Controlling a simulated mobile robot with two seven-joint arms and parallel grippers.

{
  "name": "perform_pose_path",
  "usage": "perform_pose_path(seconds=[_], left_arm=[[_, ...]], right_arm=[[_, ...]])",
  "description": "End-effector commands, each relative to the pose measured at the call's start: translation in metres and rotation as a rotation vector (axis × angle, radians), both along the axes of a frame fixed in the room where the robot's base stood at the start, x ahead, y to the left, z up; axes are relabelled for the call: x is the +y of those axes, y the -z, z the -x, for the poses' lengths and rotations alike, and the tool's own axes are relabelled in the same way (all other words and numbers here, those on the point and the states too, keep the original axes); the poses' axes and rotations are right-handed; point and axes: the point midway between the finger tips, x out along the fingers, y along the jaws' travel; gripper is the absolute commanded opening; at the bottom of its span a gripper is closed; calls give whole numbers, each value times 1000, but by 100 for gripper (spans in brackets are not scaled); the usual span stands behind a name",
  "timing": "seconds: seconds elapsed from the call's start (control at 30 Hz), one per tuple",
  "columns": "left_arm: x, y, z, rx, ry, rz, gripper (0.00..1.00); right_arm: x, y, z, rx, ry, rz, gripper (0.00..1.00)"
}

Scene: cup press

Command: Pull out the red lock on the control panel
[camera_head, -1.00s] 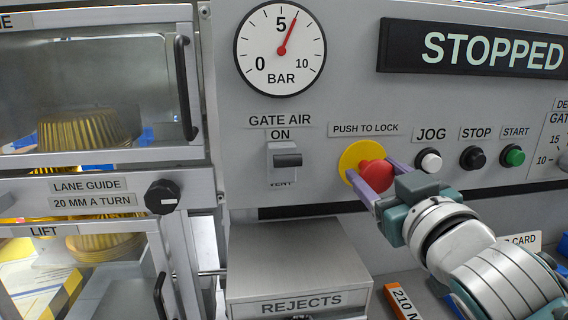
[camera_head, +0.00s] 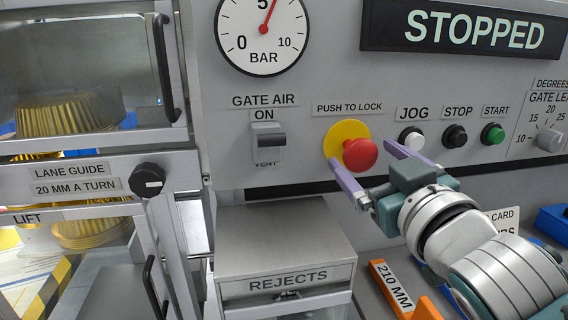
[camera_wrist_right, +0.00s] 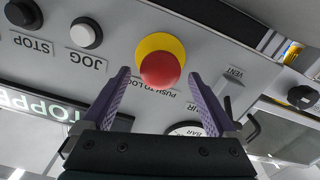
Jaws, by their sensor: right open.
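The red lock (camera_head: 360,154) is a round red mushroom knob on a yellow disc (camera_head: 342,135), under the label PUSH TO LOCK on the grey control panel (camera_head: 330,60). It stands out from the panel. My right gripper (camera_head: 362,170) is open, with its purple fingers apart, just in front of and below the knob in the head view. In the right wrist view the red knob (camera_wrist_right: 161,70) shows whole, beyond and between the two open fingertips (camera_wrist_right: 160,80). Nothing is held. My left gripper is not in view.
JOG (camera_head: 411,138), STOP (camera_head: 455,136) and START (camera_head: 492,134) buttons sit right of the lock. The GATE AIR switch (camera_head: 268,140) is to its left. The REJECTS box (camera_head: 285,240) juts out below. An orange 210 MM piece (camera_head: 392,288) lies below my right arm.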

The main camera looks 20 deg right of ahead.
Motion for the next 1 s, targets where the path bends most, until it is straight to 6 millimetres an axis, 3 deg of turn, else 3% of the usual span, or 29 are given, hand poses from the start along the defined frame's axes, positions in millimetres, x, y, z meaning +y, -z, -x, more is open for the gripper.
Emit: perform_pose_path(seconds=[0.2, 0.4, 1.0], left_arm=[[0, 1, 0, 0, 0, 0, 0], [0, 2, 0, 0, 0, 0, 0], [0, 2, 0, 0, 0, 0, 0]], right_arm=[[10, 2, 43, 4, 0, -3, 93], [17, 1, 69, 2, 1, -1, 93], [18, 0, 76, 0, 0, 0, 93]])
